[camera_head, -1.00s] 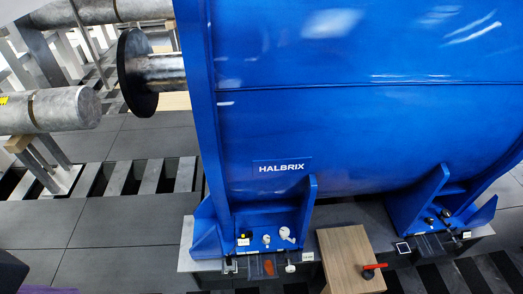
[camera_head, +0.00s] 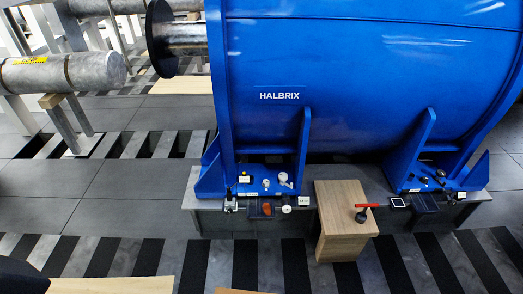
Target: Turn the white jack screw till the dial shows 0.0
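A large blue HALBRIX motor housing (camera_head: 350,75) fills the upper middle and right of the head view. On its near left foot (camera_head: 253,188) there is a white fitting (camera_head: 283,178), which may be the white jack screw, beside a smaller pale bolt (camera_head: 266,184). Below them, at the plinth edge, are a small round white part (camera_head: 286,209) and a small white display or label (camera_head: 304,201). Both are too small to read, so I cannot tell which is the dial. Neither of my grippers is in view.
A wooden block (camera_head: 341,205) with a red-handled tool (camera_head: 367,210) on top stands in front of the plinth. The right foot (camera_head: 436,180) has dark bolts. Grey pipes (camera_head: 65,73) on stands are at left.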

